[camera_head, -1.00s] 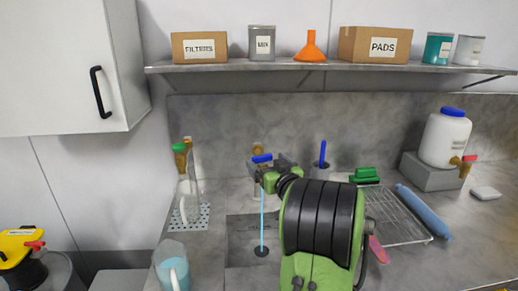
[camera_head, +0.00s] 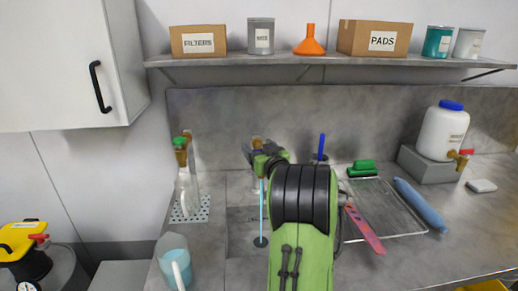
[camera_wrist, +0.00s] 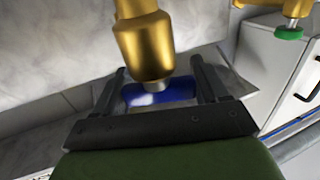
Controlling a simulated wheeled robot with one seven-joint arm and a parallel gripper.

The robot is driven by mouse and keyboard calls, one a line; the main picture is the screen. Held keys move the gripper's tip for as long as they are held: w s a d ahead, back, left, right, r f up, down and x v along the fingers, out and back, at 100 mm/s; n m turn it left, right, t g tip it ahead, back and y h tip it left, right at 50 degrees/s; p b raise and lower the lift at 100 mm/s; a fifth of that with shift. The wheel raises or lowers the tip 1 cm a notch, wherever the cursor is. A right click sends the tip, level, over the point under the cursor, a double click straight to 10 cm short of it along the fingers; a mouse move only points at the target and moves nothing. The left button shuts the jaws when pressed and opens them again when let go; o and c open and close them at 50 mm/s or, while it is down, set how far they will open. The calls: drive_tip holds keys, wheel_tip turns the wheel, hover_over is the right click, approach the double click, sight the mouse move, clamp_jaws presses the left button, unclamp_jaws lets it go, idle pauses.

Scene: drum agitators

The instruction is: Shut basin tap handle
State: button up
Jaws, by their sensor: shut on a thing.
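The basin tap is brass (camera_wrist: 148,45) with a blue handle (camera_wrist: 160,97), seen close up in the wrist view. My gripper (camera_wrist: 158,72) has one dark finger at each end of the blue handle and is shut on it. In the head view my gripper (camera_head: 262,152) is at the tap above the basin (camera_head: 241,215), and my arm hides most of the tap and the handle. A light blue stream of water (camera_head: 262,205) runs down to the dark drain.
A green-handled tap (camera_head: 180,143) stands to the left over a glass vessel. A jug (camera_head: 174,262) sits at the front left. To the right are a drying rack (camera_head: 405,232), a pink tool (camera_head: 365,230), a blue roller (camera_head: 420,205) and a white drum (camera_head: 444,132).

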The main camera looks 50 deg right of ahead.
drive_tip(key=shift+m+g+h+p, duration=0.35)
drive_tip(key=shift+m+g+h, duration=0.55)
drive_tip(key=shift+h, duration=0.5)
drive_tip(key=shift+s+d+m+g+h, duration=0.15)
drive_tip(key=shift+m+g+h, duration=0.35)
drive_tip(key=shift+m+h, duration=0.4)
drive_tip(key=shift+d, duration=0.1)
drive_tip(key=o, duration=1)
drive_tip(key=b+v, duration=0.1)
drive_tip(key=v, duration=1.4)
drive_tip(key=shift+s+a, duration=0.2)
drive_tip(key=shift+a, duration=0.15)
